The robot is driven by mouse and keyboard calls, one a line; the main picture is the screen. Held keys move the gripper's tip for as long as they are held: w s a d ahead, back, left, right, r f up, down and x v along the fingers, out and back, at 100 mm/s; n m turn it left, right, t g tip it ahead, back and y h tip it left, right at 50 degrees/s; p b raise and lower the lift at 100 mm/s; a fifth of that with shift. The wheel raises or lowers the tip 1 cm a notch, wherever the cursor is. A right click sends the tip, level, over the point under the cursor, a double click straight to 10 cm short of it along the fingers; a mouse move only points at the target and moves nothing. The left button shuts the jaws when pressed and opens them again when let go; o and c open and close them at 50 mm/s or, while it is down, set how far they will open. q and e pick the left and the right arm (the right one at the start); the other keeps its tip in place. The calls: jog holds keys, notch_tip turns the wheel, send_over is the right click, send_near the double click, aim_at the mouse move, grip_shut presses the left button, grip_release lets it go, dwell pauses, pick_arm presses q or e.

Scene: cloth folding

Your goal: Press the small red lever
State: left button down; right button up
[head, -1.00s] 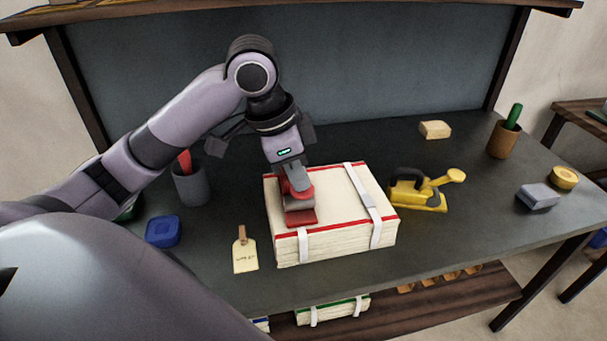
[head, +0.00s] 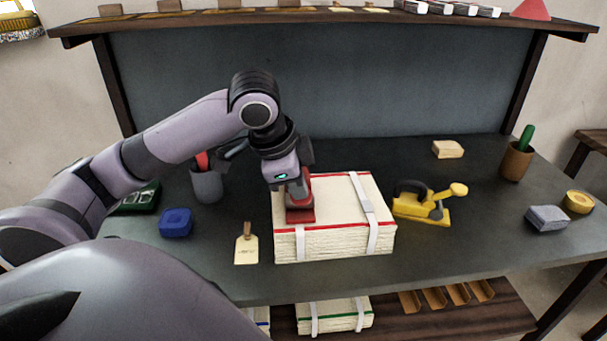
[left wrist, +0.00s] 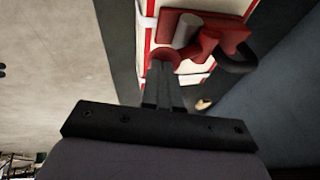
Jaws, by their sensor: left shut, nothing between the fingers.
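A red tool (head: 301,213) with a flat base sits on the bound cream paper block (head: 335,203) with red edge bands. In the left wrist view the red tool (left wrist: 213,42) shows a grey cylinder, a black curved handle and a round red end (left wrist: 165,58), which looks like its lever. My left gripper (left wrist: 163,72) is shut and empty, its fingertips right at that round red end. I cannot tell whether they touch it. In the head view my left gripper (head: 293,188) is over the tool and hides part of it. My right gripper is not in view.
A yellow tool (head: 424,205) stands right of the block. A tan tag (head: 246,249) and a blue box (head: 176,222) lie to the left, with a grey cup (head: 207,185) behind. A grey block (head: 547,218) and a brown cup (head: 516,161) are at the right.

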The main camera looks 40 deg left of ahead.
pick_arm(q)
jog(key=shift+s+d+f+t+y+p, duration=0.2)
jog(key=shift+d+f, duration=0.05)
jog(key=shift+f, duration=0.25)
jog(key=shift+s+d+f+t+y+p, duration=0.2)
jog(key=shift+f, duration=0.3)
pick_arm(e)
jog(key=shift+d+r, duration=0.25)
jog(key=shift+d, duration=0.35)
pick_arm(q)
jog(key=shift+r+p, duration=0.8)
jog(key=shift+p, duration=0.3)
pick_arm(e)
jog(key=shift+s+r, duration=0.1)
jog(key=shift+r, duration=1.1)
